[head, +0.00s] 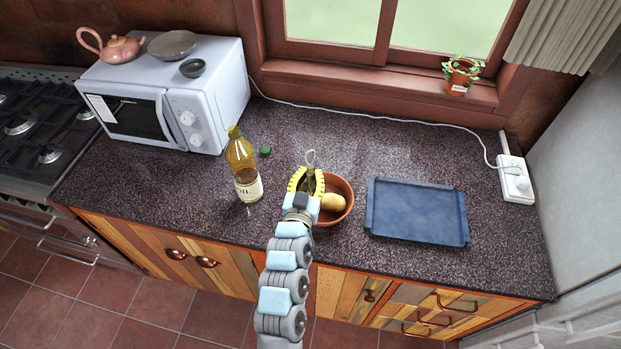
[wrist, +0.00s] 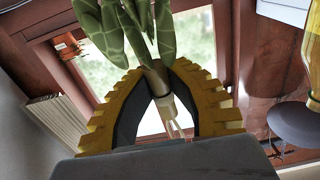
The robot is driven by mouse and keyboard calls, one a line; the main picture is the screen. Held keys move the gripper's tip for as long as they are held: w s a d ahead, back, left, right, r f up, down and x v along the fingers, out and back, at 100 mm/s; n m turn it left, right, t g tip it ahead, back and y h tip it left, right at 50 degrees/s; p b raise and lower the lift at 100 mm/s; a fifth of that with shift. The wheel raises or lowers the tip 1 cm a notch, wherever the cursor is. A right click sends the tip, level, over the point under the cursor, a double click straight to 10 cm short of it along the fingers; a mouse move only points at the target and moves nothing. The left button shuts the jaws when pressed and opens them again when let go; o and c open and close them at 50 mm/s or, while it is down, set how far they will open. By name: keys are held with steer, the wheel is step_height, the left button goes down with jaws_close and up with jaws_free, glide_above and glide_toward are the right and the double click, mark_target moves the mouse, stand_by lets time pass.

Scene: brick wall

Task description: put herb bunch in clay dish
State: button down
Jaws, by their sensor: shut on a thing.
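The herb bunch has broad green patterned leaves (wrist: 120,32) and a pale tied stem with a string loop. My gripper (wrist: 158,72) has yellow ribbed fingers shut on its stem. In the head view, my gripper (head: 309,178) is over the left part of the clay dish, with the loop (head: 310,157) sticking up; the leaves are mostly hidden there. The clay dish (head: 348,187) is a reddish-brown bowl on the counter, partly covered by my gripper. I cannot tell whether the herb bunch touches the dish.
A potato-like tan item (head: 332,202) lies in the dish. An oil bottle (head: 245,170) stands to the left, near a small green object (head: 265,151). A blue tray (head: 416,210) lies to the right. A microwave (head: 170,100) is at the back left. Counter behind the dish is clear.

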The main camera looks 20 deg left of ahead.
mark_target(309, 187)
step_height(309, 187, down, 2)
steer(key=shift+f, duration=0.1)
steer(key=shift+f+b, duration=0.25)
steer(key=shift+b, duration=0.1)
steer(key=shift+f, duration=0.2)
steer(key=c, duration=1.1)
jaws_free()
steer(key=shift+r, duration=0.1)
steer(key=shift+r+p, duration=0.35)
steer(key=shift+r, duration=0.1)
steer(key=v, duration=1.2)
steer(key=shift+b, duration=0.4)
